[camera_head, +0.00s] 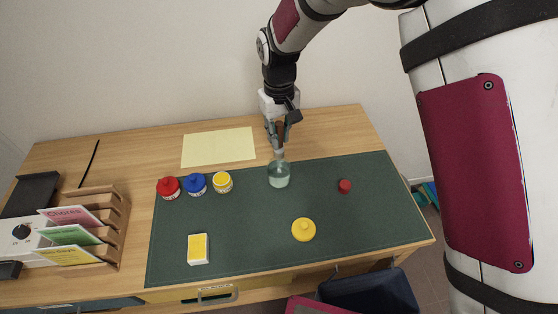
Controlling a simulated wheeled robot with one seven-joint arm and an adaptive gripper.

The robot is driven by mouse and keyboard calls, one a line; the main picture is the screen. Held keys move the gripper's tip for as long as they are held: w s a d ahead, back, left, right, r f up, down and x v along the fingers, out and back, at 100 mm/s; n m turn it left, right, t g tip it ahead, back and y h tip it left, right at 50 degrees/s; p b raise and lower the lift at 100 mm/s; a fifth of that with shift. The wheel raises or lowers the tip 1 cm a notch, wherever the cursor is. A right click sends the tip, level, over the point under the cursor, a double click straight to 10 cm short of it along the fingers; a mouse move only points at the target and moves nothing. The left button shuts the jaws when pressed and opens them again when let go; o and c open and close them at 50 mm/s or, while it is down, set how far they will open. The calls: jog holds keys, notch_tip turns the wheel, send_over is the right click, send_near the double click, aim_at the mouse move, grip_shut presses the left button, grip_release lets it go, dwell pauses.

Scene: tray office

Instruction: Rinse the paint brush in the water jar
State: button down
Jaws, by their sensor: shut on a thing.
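The water jar (279,181) is clear glass with pale greenish content and stands upright on the dark green mat, right of the paint pots. My gripper (280,143) is directly above the jar, pointing down, and shut on the paint brush (279,156). Only a short part of the brush shows between the fingers and the jar's mouth. Its lower end reaches the jar's opening. I cannot tell how deep the tip is or whether it touches the content.
Red (168,188), blue (196,184) and yellow (222,182) paint pots stand left of the jar. A yellow round object (303,230), a small red object (344,186) and a yellow-and-white box (199,249) lie on the mat (250,225). A wooden rack (112,225) stands left.

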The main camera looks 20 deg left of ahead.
aim_at(280, 123)
dwell(0.3)
jog(key=shift+r+p, duration=0.6)
jog(key=shift+r, duration=1.45)
